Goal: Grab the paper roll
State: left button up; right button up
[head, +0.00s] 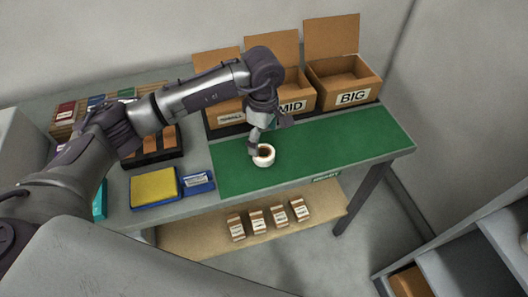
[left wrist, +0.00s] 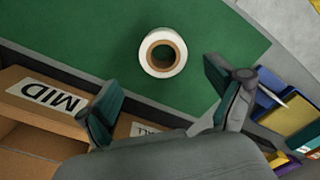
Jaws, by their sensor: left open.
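The paper roll (head: 265,161) is a short white roll with a brown core. It stands on end on the green mat (head: 340,145), near its left part. In the left wrist view the roll (left wrist: 148,62) lies beyond the fingertips, roughly between their lines. My left gripper (head: 258,146) is above and just beside the roll in the head view, partly overlapping it. In the left wrist view its two fingers (left wrist: 160,95) are spread apart with nothing between them. My right gripper is not in view.
Open cardboard boxes stand behind the mat, including one marked MID (head: 293,106) and one marked BIG (head: 352,98). A yellow pad (head: 154,186) and a blue box (head: 198,183) lie left of the mat. Several small packs sit on the lower shelf (head: 190,240). The mat's right side is clear.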

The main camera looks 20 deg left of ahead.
aim_at(262, 151)
pick_arm(q)
jog(key=f+p, duration=0.2)
jog(key=shift+s+f, duration=0.35)
jog(key=shift+s, duration=0.05)
notch_tip(262, 151, down, 2)
jog(key=shift+w+f, duration=0.1)
jog(key=shift+f, duration=0.15)
jog(key=c, duration=1.3)
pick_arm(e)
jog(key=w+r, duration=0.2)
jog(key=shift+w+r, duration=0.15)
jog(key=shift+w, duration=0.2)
